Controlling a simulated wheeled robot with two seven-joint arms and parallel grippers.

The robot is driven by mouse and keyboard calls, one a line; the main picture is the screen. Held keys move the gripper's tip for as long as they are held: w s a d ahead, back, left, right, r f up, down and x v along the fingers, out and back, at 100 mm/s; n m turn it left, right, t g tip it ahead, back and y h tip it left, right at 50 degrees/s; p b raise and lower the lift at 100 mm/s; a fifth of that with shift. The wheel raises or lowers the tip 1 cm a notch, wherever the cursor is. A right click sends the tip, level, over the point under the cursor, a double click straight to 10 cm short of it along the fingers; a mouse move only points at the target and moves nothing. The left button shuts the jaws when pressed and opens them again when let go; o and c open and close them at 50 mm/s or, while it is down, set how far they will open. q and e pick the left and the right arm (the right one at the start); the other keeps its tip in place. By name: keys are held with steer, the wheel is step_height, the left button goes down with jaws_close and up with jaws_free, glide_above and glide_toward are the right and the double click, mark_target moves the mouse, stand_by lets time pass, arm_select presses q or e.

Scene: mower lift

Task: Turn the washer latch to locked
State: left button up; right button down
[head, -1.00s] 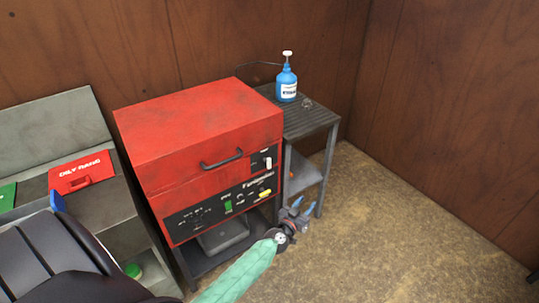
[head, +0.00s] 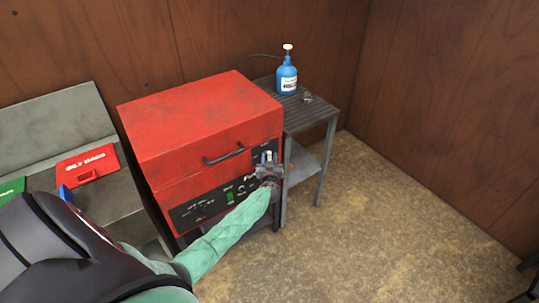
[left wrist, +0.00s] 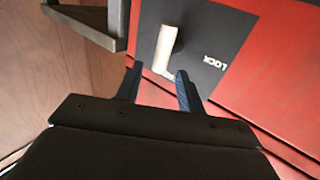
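The red washer (head: 200,125) stands against the wooden wall, with a black control panel on its front. The white washer latch (left wrist: 165,48) sits on a dark plate, its bar between my fingertips and the plate's upper part. The word LOCK is printed to the right of the latch; another label by its near end is partly hidden. My left gripper (head: 268,163) is at the washer's right front and covers much of the latch there. In the left wrist view the left gripper (left wrist: 160,72) is open, its fingertips just short of the latch's near end. My right gripper is not in view.
A side table (head: 316,118) with a blue bottle (head: 287,76) stands right of the washer. The washer's dark handle (head: 224,155) is left of my gripper. A grey bench (head: 105,190) with a red lid (head: 88,165) is at left. Floor at right is clear.

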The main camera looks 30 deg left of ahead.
arm_select(q)
steer(key=shift+x, duration=1.15)
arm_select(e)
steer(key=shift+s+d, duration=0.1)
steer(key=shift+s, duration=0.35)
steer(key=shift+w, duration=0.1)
